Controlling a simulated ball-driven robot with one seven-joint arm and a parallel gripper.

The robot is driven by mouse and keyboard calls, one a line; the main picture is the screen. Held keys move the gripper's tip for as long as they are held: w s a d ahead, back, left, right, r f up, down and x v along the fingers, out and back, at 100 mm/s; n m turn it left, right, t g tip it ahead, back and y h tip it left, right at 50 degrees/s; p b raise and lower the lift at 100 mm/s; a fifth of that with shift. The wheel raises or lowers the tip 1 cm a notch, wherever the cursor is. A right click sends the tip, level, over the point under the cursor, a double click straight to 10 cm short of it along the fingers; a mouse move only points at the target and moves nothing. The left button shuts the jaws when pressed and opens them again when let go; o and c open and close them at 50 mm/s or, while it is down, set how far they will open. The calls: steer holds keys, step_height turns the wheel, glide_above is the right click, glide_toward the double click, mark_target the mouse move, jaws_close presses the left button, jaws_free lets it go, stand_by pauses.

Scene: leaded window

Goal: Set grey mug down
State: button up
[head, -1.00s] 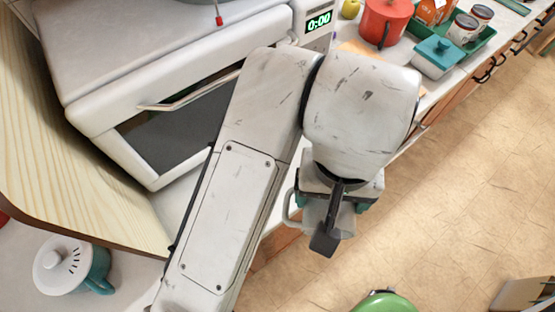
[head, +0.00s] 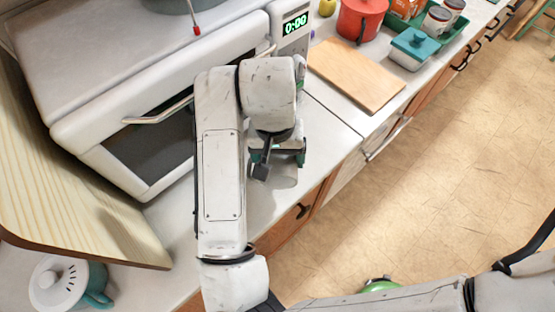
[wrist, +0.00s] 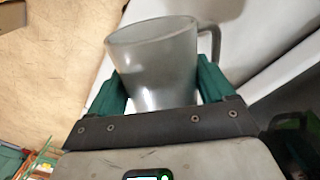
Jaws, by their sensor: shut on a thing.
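The grey mug (wrist: 155,65) shows large in the wrist view, with its open rim towards the upper left and its handle (wrist: 212,40) at the right. My gripper (head: 276,157) is shut on it, one green finger on each side of the body. In the head view my gripper points down over the pale counter (head: 325,125), just in front of the oven. There the mug is mostly hidden by the gripper, and I cannot tell whether its base touches the counter.
The white oven (head: 150,90) stands left of my gripper. A wooden board (head: 356,75), a red pot (head: 360,18) and a teal-lidded dish (head: 416,46) are farther along the counter. The counter's front edge and drawers drop to the floor (head: 440,180) at the right.

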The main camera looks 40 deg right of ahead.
steer(key=shift+w+d+f, duration=0.1)
steer(key=shift+w+f, duration=0.15)
steer(key=shift+f, duration=1.65)
steer(key=shift+f, duration=0.15)
steer(key=o, duration=1.2)
steer(key=shift+o, duration=0.2)
